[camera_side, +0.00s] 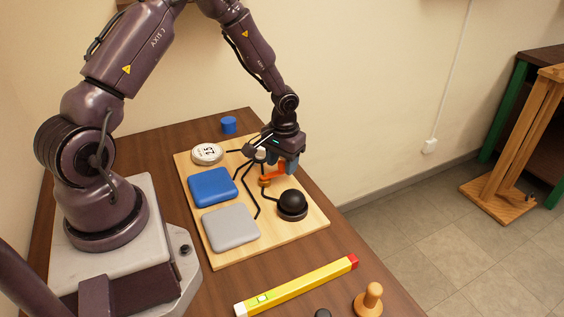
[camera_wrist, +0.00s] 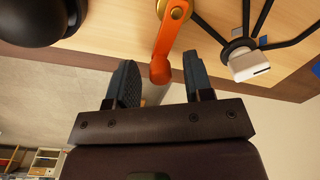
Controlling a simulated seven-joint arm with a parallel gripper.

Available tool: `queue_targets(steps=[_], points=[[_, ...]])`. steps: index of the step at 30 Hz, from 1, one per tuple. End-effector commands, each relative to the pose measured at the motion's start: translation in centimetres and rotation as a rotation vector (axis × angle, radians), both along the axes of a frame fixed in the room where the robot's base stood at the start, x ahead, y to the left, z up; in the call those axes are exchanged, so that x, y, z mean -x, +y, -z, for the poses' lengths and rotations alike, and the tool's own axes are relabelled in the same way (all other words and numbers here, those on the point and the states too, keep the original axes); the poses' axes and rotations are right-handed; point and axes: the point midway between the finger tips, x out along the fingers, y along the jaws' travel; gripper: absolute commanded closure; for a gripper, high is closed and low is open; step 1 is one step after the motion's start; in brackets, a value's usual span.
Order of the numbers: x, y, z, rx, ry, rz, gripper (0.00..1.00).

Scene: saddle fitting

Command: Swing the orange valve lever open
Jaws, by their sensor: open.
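The orange valve lever (camera_wrist: 166,45) runs from a brass-coloured pivot (camera_wrist: 176,10) to a rounded end in the wrist view. In the side view the orange lever (camera_side: 276,170) is partly hidden by my gripper at the far right part of the wooden board (camera_side: 222,257). My gripper (camera_wrist: 158,75) is open, with its two dark fingers on either side of the lever's rounded end. I cannot tell whether either finger touches the lever.
On the board are a black dome (camera_side: 292,203), a blue pad (camera_side: 212,187), a grey pad (camera_side: 230,227), a round gauge (camera_side: 207,153) and black cables. A yellow level (camera_side: 298,285) and a wooden peg (camera_side: 369,299) lie in front. A blue cylinder (camera_side: 229,125) stands behind.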

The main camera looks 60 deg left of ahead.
Motion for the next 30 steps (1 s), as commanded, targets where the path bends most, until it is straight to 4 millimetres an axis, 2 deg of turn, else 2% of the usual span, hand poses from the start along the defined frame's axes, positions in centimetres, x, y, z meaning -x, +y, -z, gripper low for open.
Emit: queue_targets(steps=[9, 11, 15, 16, 23, 30], points=[[-0.01, 0.03, 0.3, 0.0, -0.001, -0.001, 0.53], [-0.01, 0.03, 0.29, 0.0, -0.001, -0.001, 0.64], [0.0, 0.04, 0.28, 0.0, 0.0, -0.001, 0.97], [0.0, 0.04, 0.28, 0.0, 0.0, -0.001, 1.0], [0.0, -0.01, 0.26, -0.001, 0.0, 0.01, 1.0], [0.02, -0.42, 0.24, -0.002, 0.0, 0.099, 1.0]])
